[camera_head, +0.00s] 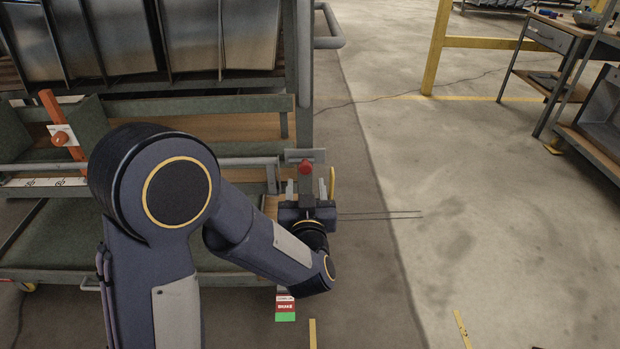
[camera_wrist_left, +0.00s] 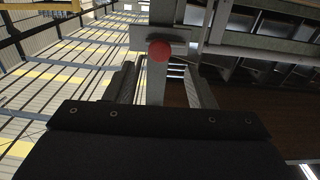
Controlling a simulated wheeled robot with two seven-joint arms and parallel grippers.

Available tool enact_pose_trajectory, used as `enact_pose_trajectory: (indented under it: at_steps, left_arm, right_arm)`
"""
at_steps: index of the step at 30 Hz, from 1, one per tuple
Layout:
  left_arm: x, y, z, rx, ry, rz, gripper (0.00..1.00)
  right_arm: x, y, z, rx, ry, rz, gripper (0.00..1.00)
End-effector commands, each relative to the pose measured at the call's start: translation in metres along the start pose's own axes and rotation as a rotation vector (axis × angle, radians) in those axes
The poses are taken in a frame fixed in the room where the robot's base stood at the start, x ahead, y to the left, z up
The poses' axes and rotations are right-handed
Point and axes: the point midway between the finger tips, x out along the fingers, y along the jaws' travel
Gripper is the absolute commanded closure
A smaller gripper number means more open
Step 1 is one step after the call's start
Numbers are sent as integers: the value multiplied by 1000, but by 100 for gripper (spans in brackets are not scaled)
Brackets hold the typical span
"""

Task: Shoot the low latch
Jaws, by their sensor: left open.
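The latch shows as a grey upright bar with a round red knob (camera_head: 305,168) at the right end of the rack's lower rail. The knob also shows in the left wrist view (camera_wrist_left: 159,50), above the middle, with its grey bar running down between the fingers. My left gripper (camera_head: 306,189) is open just below the knob. Its two fingers stand on either side of the bar in the left wrist view (camera_wrist_left: 162,84). I cannot tell whether a finger touches the bar. My left arm hides part of the rack. My right gripper is not in view.
The green-grey rack (camera_head: 200,106) carries several tilted metal panels (camera_head: 250,35) above. An orange lever (camera_head: 60,125) stands at its left. A red and green brake tag (camera_head: 285,307) hangs low. Open concrete floor (camera_head: 470,200) lies to the right, with a workbench (camera_head: 550,35) beyond.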

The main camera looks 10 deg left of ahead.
Motion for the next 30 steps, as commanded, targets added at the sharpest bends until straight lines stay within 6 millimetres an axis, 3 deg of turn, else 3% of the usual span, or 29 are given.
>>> enact_pose_trajectory:
  at_steps: [3,9,20,30]
  left_arm:
    - [21,-1,1,-2,-1,-3,50]
    - [46,0,1,-2,-2,-1,50]
    - [52,0,0,-1,-2,2,50]
    - [52,0,0,-2,-2,2,93]
  right_arm:
    - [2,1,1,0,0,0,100]
    - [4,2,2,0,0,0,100]
    - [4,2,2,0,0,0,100]
    - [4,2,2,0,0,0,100]
